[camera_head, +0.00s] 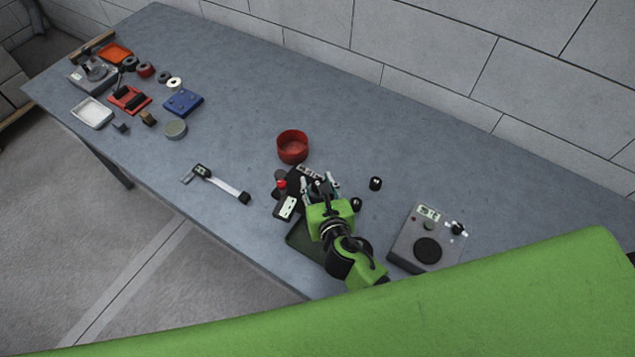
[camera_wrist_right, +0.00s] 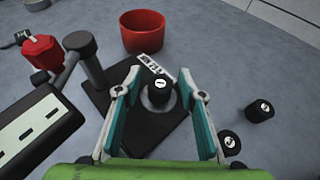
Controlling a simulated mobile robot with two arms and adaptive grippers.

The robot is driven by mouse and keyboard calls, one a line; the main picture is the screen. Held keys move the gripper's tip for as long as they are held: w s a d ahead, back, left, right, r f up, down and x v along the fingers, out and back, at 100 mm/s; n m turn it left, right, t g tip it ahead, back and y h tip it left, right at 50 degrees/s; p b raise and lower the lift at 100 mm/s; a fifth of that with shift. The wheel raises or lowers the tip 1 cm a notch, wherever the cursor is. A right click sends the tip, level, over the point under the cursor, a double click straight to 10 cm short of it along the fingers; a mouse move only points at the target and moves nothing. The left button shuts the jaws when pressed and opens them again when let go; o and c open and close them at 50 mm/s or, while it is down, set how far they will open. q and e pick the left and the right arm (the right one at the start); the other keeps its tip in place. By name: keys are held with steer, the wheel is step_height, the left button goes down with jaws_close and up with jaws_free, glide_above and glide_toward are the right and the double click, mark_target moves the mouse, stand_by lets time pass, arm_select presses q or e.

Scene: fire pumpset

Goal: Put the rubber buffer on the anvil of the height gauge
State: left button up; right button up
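A rubber buffer (camera_wrist_right: 160,86), a short black cylinder with a white mark on top, stands on or just over the round grey anvil (camera_wrist_right: 157,104) of the height gauge. The gauge has a black base (camera_wrist_right: 149,135), a post, a red knob (camera_wrist_right: 42,51) and a white readout (camera_wrist_right: 28,130); its readout (camera_head: 287,207) also shows in the head view. My right gripper (camera_wrist_right: 160,82) is open around the buffer, with visible gaps on both sides. In the head view the right gripper (camera_head: 320,187) hides the anvil. My left gripper is not in view.
Two similar black cylinders stand to the right, one farther (camera_head: 375,183) and one nearer (camera_head: 356,204). A red bowl (camera_head: 292,149) stands behind the gauge. A grey device (camera_head: 428,240) is at right, a caliper (camera_head: 218,184) at left. Several parts and trays crowd the far left.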

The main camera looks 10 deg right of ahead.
steer(key=shift+r, duration=0.2)
steer(key=v, duration=1.2)
steer(key=shift+b, duration=0.4)
